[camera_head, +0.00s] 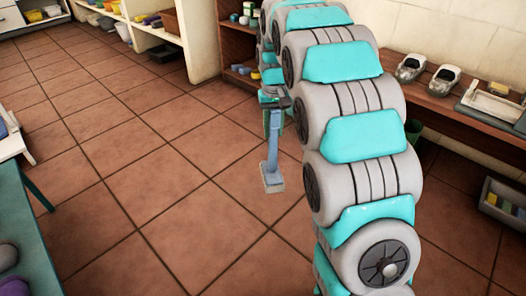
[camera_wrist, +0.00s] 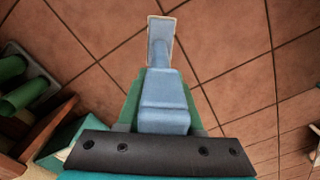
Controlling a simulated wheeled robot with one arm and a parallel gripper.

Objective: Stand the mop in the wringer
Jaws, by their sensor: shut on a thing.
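The mop (camera_head: 271,160) is a short blue tool with a flat, pale-edged head, hanging head down above the tiled floor. In the wrist view its blue body (camera_wrist: 163,95) runs away from my gripper (camera_wrist: 163,115) to the pale-edged head (camera_wrist: 160,38). My gripper, also in the head view (camera_head: 272,112), is shut on the mop's upper part, with green fingers on both sides. Green rollers in a grey frame (camera_wrist: 25,88), at the left of the wrist view, look like the wringer. They are apart from the mop. I cannot make out the wringer in the head view.
A wooden bench (camera_head: 455,118) along the right wall carries shoes (camera_head: 440,80) and a white tray (camera_head: 492,103). A grey bin (camera_head: 503,203) stands at the right. A teal table (camera_head: 30,235) is at the left. The tiled floor (camera_head: 150,180) between is clear.

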